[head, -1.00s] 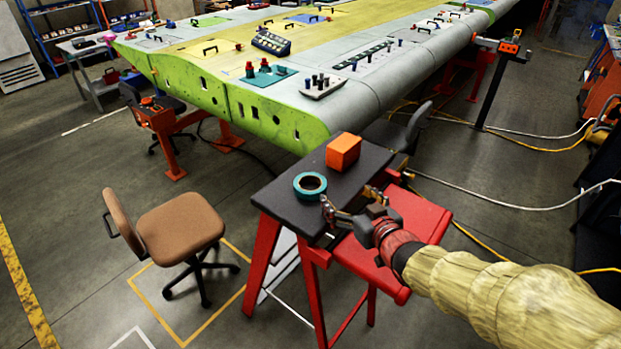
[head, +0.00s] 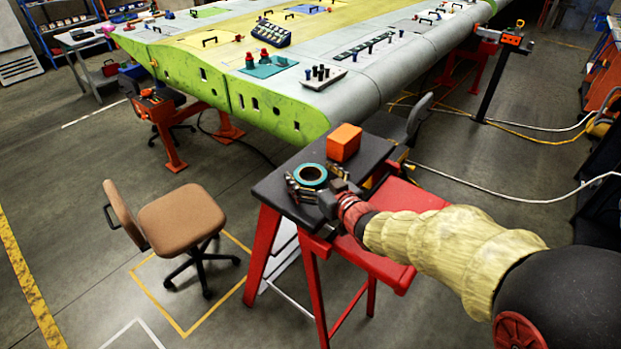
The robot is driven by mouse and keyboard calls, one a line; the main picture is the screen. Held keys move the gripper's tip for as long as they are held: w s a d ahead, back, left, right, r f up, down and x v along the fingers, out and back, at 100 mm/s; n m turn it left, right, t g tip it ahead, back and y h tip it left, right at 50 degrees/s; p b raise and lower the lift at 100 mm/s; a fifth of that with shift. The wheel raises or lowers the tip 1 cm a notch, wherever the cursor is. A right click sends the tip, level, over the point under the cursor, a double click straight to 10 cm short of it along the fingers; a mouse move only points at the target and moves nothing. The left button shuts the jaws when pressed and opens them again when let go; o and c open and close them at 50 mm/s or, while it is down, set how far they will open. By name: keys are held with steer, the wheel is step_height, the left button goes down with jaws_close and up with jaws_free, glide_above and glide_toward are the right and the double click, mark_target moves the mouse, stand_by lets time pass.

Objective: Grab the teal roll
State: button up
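The teal roll (head: 311,174) is a ring lying flat on the dark top of a small red-legged stand (head: 270,188). My gripper (head: 311,184) is at the roll, with one finger at its left side and the other at its right side. The fingers are spread apart around the roll. I cannot tell whether they touch it. The near edge of the roll is partly hidden by the gripper.
An orange block (head: 344,142) stands on the same top, just behind and right of the roll. A red step or seat (head: 400,196) is beside the stand. A brown chair (head: 180,220) is to the left. The large wing (head: 300,110) lies behind.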

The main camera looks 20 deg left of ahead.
steer(key=shift+f, duration=0.3)
steer(key=shift+c, duration=0.8)
